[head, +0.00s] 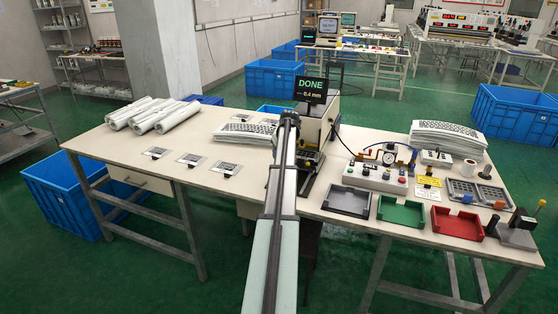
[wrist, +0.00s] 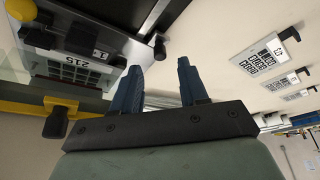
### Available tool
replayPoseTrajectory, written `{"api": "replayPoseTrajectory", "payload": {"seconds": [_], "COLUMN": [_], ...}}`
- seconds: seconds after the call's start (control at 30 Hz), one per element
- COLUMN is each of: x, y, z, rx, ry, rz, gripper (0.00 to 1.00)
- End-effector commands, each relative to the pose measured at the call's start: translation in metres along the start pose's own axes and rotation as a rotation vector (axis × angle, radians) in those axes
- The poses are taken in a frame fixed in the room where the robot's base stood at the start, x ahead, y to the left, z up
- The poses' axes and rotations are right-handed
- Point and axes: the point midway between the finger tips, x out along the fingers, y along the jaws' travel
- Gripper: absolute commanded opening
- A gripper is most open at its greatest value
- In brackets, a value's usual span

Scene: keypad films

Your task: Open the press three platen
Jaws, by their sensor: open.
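A press (head: 312,130) stands mid-table behind my arm, which hides much of it. Its screen (head: 310,90) reads DONE with a 0.4 mm figure. Which press number it is, I cannot read. In the wrist view a dark framed glassy plate (wrist: 35,62) of the press fills the upper left, with a film (wrist: 75,65) and a label reading 215 showing at it. A black knob (wrist: 160,48) is at the plate's edge, close to my fingertips. My gripper (wrist: 160,62) is open, its blue fingers apart and empty. Contact with the knob cannot be told.
Several film cards (head: 190,158) lie on the left tabletop, beside white rolls (head: 155,116) and a film stack (head: 245,132). Right of the press are a control box (head: 375,177) and grey (head: 347,201), green (head: 400,212) and red (head: 457,225) trays. Another black knob (wrist: 55,124) sits by a yellow bar.

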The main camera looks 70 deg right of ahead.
Motion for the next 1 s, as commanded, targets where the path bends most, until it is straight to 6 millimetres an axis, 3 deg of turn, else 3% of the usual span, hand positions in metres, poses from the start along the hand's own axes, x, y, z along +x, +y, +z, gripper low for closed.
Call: {"api": "replayPoseTrajectory", "payload": {"seconds": [0.3, 0.77, 1.0], "x": [0.039, 0.047, 0.047], "y": [0.000, 0.000, 0.000], "z": [-0.001, 0.000, 0.000], "rx": [0.000, 0.000, 0.000], "ry": [0.000, 0.000, 0.000], "rz": [0.000, 0.000, 0.000], "gripper": [0.44, 0.44, 0.21]}}
